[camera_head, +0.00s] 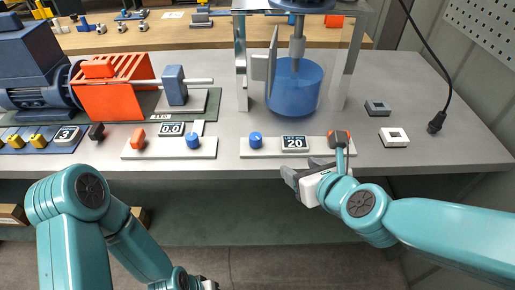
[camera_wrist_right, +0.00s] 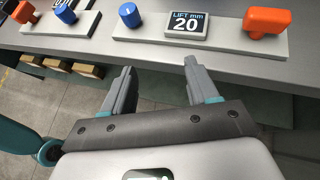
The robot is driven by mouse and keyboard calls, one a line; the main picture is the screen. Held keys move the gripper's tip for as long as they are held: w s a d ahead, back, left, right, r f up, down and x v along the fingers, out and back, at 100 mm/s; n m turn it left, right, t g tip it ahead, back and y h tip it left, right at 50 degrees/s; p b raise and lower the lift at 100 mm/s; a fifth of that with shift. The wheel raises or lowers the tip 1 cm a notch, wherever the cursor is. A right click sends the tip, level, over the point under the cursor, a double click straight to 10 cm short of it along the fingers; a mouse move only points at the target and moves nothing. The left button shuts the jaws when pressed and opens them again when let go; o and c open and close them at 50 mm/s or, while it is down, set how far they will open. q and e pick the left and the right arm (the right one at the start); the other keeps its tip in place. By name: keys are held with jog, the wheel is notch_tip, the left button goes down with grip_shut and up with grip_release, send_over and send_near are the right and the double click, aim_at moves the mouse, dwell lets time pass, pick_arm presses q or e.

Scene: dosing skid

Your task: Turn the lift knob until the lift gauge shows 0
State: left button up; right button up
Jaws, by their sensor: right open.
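The lift gauge (camera_head: 294,142) reads 20; in the right wrist view it (camera_wrist_right: 187,23) is labelled "LIFT mm". It sits on a pale panel (camera_head: 270,152) at the bench's front. A blue knob (camera_head: 255,140) is left of the gauge and also shows in the right wrist view (camera_wrist_right: 130,15). An orange handle (camera_wrist_right: 266,20) is on the panel's right end. My right gripper (camera_head: 288,174) is open and empty, in front of the bench edge below the panel, apart from knob and gauge. My left gripper (camera_head: 206,284) is partly cut off at the bottom edge; its jaws are unclear.
A second panel (camera_head: 150,152) to the left carries an orange handle, a blue knob (camera_head: 193,140) and a gauge reading 0.0 (camera_head: 171,129). A blue vessel (camera_head: 295,88) stands behind the lift panel.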

notch_tip(320, 180, up, 4)
jog(key=s+a+n+t+y+b, duration=0.1)
jog(key=s+a+b, duration=0.1)
jog(key=b, duration=0.2)
send_near(256, 137)
jog(key=shift+t+y, duration=0.3)
jog(key=x, duration=0.9)
jog(key=shift+d+f, duration=0.2)
jog(key=shift+f, duration=0.1)
